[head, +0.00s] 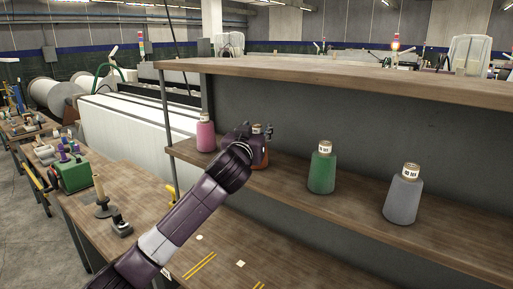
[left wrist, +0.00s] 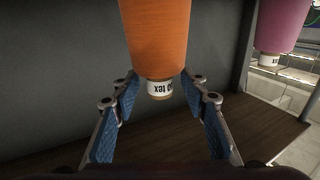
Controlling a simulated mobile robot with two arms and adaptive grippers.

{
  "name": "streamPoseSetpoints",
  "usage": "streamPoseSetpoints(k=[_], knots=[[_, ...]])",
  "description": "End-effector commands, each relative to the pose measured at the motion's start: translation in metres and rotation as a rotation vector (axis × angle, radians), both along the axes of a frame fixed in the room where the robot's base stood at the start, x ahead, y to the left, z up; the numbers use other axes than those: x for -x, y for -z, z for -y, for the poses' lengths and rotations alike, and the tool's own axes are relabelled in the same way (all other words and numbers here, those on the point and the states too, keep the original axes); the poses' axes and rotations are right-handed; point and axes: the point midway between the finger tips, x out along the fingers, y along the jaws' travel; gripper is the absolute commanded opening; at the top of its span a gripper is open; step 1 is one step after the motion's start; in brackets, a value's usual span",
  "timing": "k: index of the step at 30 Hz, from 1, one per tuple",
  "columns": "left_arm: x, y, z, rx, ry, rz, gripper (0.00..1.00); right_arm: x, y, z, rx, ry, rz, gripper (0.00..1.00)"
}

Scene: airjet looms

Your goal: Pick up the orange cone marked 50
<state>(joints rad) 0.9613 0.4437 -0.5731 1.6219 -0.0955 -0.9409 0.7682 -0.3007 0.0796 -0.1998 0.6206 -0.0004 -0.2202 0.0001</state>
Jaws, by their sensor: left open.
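The orange cone (left wrist: 157,38) fills the top middle of the left wrist view, appearing upside down. Its white label reads partly "0 tex"; the first digit is not clear. In the head view the orange cone (head: 263,156) stands on the shelf, mostly hidden behind my left gripper (head: 250,135). In the left wrist view my left gripper (left wrist: 160,88) is open, its blue-padded fingers on either side of the cone's narrow labelled end. I cannot tell whether either finger touches it. My right gripper is not in view.
A pink cone (head: 205,133) stands left on the same shelf (head: 285,187), also showing in the left wrist view (left wrist: 278,25). A green cone (head: 322,170) and a grey cone (head: 403,196) stand to the right. An upper shelf board (head: 340,72) runs overhead.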

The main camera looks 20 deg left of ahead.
Motion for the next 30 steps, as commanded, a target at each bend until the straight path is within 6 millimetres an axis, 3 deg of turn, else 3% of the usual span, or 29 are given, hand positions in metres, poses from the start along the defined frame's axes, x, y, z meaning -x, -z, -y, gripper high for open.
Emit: streamPoseSetpoints(k=[5,16,30], knots=[[0.0,0.0007,0.0002,0.0,0.0,0.0,0.39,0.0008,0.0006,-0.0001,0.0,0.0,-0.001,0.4],[0.0003,0.0003,0.0002,0.0,0.0,0.0,0.0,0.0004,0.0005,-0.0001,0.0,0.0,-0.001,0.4],[0.0005,-0.0017,0.0002,0.0,0.001,0.003,0.0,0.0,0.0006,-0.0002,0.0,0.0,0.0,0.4]])
